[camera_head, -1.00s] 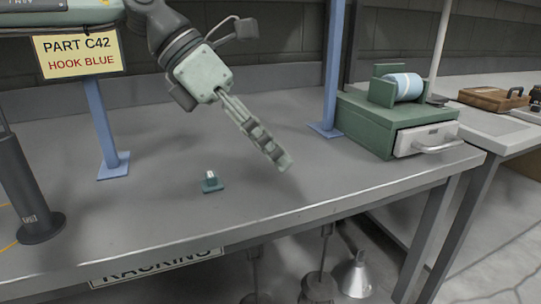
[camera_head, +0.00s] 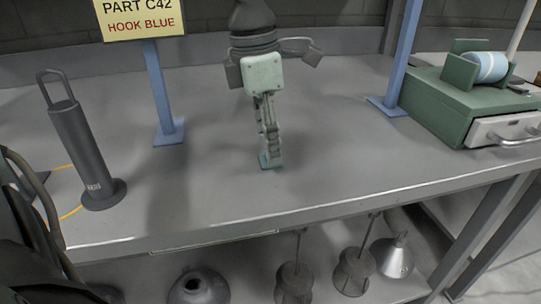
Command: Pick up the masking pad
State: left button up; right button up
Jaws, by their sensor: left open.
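The masking pad (camera_head: 270,163) appears to be the small teal block on the grey bench, in the middle of the head view. Only its lower edge shows; its upper part is hidden behind the fingers. My left gripper (camera_head: 269,150) comes down from the top with its fingers pointing at the bench, and it is open. Its fingertips overlap the pad in the picture. I cannot tell whether they touch it or stand around it. My right gripper is not in view.
A dark cylinder with a loop handle (camera_head: 87,150) stands at left. Blue posts (camera_head: 160,95) rise from the bench, one bearing a hook sign (camera_head: 140,18). A green drawer box (camera_head: 440,105) is at right.

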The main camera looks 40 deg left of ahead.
pick_arm(q)
jog(key=shift+f, duration=0.45)
jog(key=shift+c, duration=0.3)
jog(key=c, duration=1)
jog(key=shift+o, duration=0.2)
jog(key=shift+r, duration=0.1)
